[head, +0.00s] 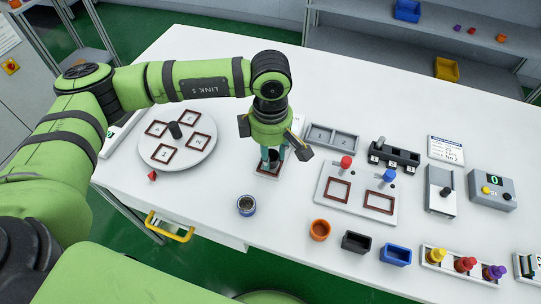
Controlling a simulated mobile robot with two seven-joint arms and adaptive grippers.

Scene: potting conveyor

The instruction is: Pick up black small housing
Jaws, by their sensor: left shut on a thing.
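My left gripper (272,156) points down over a red-framed square (266,176) on the white table. It is shut on a small dark thing at its fingertips, which is mostly hidden by the fingers, so I cannot tell its shape. A black rectangular housing (356,242) stands on the table near the front edge, between an orange round housing (320,230) and a blue rectangular housing (396,254). It is apart from the gripper. My right gripper is not in view.
A round turntable (178,158) with red-framed squares is left of the gripper. A plate (348,212) with red and blue knobs and a grey tray (332,139) are right. A blue-grey round pot (246,205) and a small red piece (152,176) stand in front.

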